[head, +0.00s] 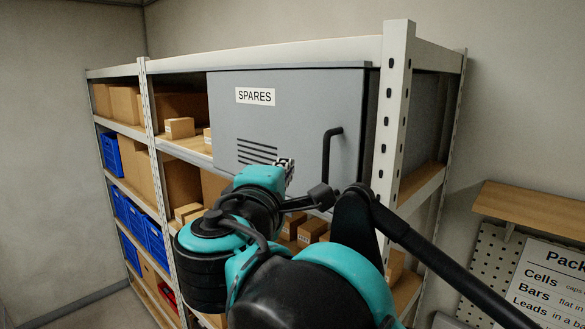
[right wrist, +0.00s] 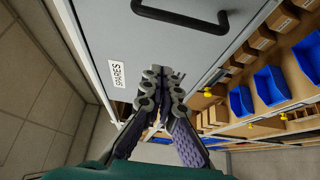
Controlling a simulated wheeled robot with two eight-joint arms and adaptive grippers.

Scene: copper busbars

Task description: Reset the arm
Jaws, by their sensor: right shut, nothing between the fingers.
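My right arm, teal and black, reaches up from the bottom of the head view toward a grey cabinet (head: 300,112) labelled SPARES. My right gripper (head: 285,168) shows only partly, in front of the cabinet's lower face, past the teal wrist. In the right wrist view, the right gripper (right wrist: 162,82) has its grey fingers together with nothing between them. The cabinet door (right wrist: 110,38) and its dark handle (right wrist: 180,14) lie beyond the fingertips, and no contact with the handle shows. The door looks shut. My left gripper is not in view.
The cabinet sits in a white-framed shelf rack (head: 396,110) with cardboard boxes (head: 180,127) and blue bins (head: 155,241). A wooden wall shelf (head: 530,207) and a packing sign (head: 550,285) are at right. The wrist view also shows blue bins (right wrist: 271,86).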

